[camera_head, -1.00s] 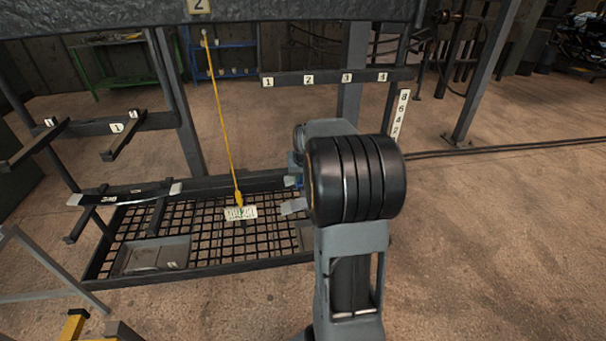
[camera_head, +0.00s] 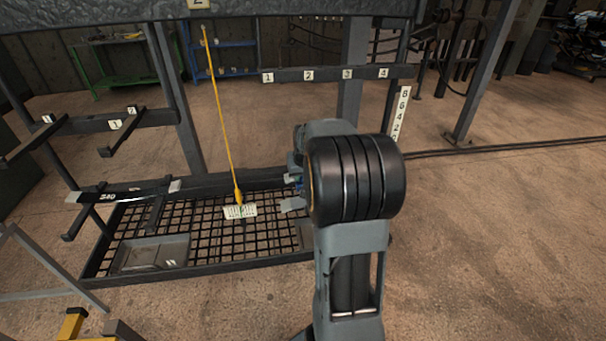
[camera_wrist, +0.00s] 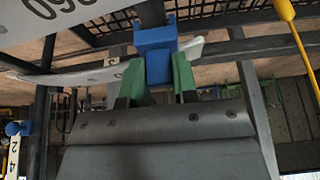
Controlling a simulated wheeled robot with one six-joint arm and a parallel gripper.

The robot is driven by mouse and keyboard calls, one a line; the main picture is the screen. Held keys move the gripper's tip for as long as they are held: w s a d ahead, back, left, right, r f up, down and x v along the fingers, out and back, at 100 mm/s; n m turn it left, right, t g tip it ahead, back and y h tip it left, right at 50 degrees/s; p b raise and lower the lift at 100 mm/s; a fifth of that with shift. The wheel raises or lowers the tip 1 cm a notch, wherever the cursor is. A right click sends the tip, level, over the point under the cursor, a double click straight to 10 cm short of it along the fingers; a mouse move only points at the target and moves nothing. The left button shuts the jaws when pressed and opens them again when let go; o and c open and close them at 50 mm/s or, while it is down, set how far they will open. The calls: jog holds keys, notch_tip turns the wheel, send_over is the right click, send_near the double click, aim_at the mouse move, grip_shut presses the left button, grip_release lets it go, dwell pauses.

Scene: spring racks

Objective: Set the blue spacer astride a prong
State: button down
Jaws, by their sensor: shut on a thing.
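The blue spacer (camera_wrist: 154,55) is a small block between the green fingertips of my gripper (camera_wrist: 158,78) in the wrist view. My gripper is shut on it. A dark bar (camera_wrist: 152,12) runs up from the spacer's far edge in that view. I cannot tell whether the spacer sits astride it or only in front of it. In the head view my arm hides most of the gripper and spacer.
A pale leaf spring (camera_wrist: 65,22) with dark digits lies close to the fingers in the wrist view. A yellow plumb line (camera_head: 221,120) hangs left of my arm over a mesh tray (camera_head: 180,262). A numbered scale (camera_head: 402,112) stands at right.

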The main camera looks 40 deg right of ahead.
jog(key=shift+f, duration=0.1)
jog(key=c, duration=0.8)
grip_release()
jog(key=v, duration=1.3)
jog(key=shift+r, duration=0.35)
